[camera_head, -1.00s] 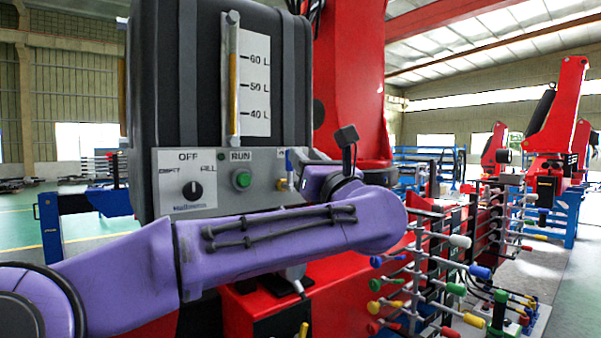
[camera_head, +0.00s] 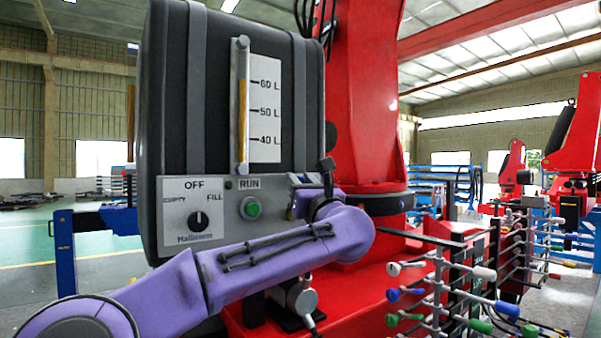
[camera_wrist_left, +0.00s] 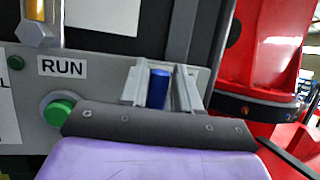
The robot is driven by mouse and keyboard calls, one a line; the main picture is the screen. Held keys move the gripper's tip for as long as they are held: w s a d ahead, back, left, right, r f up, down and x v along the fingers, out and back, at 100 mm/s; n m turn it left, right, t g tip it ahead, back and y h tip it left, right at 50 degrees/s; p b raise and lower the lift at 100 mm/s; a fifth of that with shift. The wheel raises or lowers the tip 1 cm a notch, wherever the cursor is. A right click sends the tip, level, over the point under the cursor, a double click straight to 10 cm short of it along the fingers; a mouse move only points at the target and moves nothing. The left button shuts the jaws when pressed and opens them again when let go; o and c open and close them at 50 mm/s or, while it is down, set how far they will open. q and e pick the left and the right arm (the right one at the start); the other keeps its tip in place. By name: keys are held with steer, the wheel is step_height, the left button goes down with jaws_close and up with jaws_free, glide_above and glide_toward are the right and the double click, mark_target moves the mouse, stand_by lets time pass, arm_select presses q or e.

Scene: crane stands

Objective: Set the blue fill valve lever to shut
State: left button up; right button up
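The blue fill valve lever (camera_wrist_left: 158,88) stands upright in the left wrist view, right of the green RUN button (camera_wrist_left: 58,110). My left gripper (camera_wrist_left: 160,90) has its two grey fingers apart, one on each side of the blue lever. I see no clear contact between fingers and lever. In the head view my left gripper (camera_head: 305,186) is at the panel's right end, largely hidden behind my purple wrist. The lever's base and any valve markings are hidden there. My right gripper is not in view.
The grey control panel (camera_head: 190,235) has a black selector knob (camera_head: 199,220) and sits below the dark tank (camera_head: 195,100) with its level gauge (camera_head: 242,110). The red crane column (camera_head: 365,100) is close on the right. Several coloured levers (camera_head: 440,290) stick out at lower right.

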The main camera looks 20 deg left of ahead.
arm_select(q)
jaws_close()
